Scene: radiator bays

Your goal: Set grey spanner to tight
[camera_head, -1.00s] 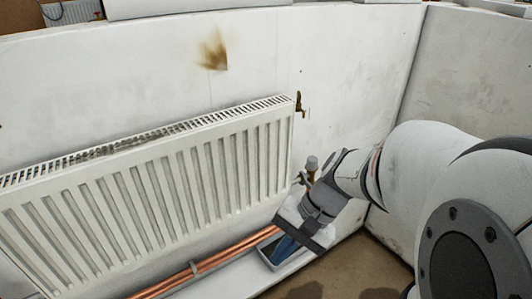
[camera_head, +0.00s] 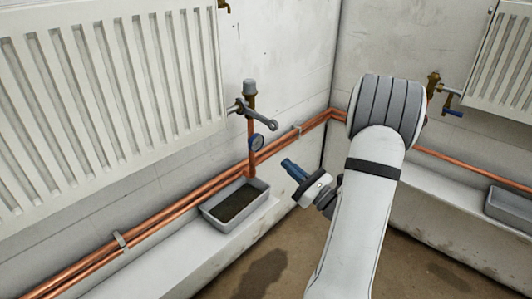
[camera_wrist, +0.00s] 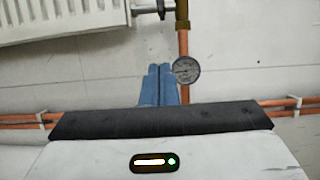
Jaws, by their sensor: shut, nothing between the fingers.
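The grey spanner (camera_head: 258,117) sits on the fitting between the radiator and the valve in the head view. Its handle slopes down to the right, ending in a ring, in front of the valve. The brass valve (camera_head: 250,101) has a grey cap and stands on a copper pipe. My gripper (camera_head: 286,163) has blue fingers and is shut and empty. It is below and to the right of the spanner's ring end, apart from it. In the wrist view, the closed fingers (camera_wrist: 158,72) point up beside the gauge; the spanner cannot be made out clearly there.
A round gauge (camera_head: 256,142) is on the pipe under the valve. A grey tray (camera_head: 262,199) stands on the ledge below. The radiator (camera_head: 110,90) is at left. Another valve with a blue handle (camera_head: 453,112) and a second radiator (camera_head: 500,65) are at right.

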